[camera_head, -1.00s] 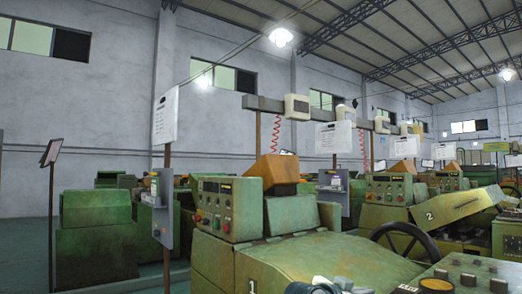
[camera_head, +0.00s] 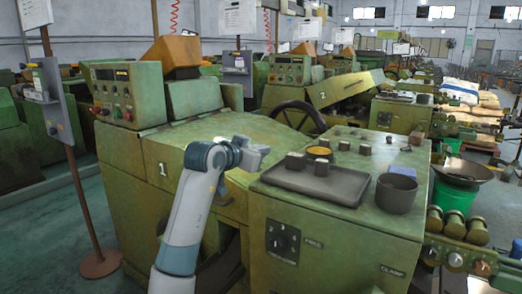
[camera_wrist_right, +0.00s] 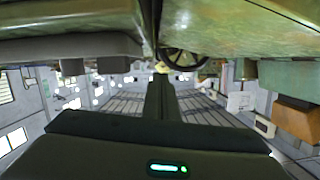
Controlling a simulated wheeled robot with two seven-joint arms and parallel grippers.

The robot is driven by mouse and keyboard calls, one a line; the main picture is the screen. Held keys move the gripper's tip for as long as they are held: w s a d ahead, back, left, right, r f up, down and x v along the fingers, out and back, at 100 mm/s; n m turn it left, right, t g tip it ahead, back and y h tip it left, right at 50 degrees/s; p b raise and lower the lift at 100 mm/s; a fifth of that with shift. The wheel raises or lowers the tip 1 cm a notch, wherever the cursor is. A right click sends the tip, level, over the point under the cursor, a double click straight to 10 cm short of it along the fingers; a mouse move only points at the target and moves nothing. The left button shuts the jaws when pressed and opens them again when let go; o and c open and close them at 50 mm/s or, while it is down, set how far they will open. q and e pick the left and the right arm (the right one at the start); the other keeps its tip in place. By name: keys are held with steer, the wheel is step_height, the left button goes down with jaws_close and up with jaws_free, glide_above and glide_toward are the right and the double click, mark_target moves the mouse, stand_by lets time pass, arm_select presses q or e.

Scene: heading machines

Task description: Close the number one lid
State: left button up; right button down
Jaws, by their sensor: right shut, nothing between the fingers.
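The number one lid (camera_head: 205,140) is the worn green cover on the near machine, with a white "1" on its left side. How far it stands open is hard to tell. My right gripper (camera_head: 263,152) is shut and empty, over the lid's right part beside the control box. Whether it touches the lid is unclear. In the right wrist view the picture is upside down, with green machine surfaces (camera_wrist_right: 240,25) close across the top. My left gripper is not in view.
The green control box (camera_head: 335,235) carries a dark tray (camera_head: 310,182) and a round cup (camera_head: 396,193) right of my arm. A black handwheel (camera_head: 298,118) stands behind the lid. Machine two's tilted lid (camera_head: 345,88) is farther back. A sign post (camera_head: 80,190) stands at left.

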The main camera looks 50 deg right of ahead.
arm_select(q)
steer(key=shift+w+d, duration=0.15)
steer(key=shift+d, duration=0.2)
arm_select(e)
steer(key=v, duration=0.8)
steer(key=shift+a+f, duration=0.15)
steer(key=shift+f, duration=0.05)
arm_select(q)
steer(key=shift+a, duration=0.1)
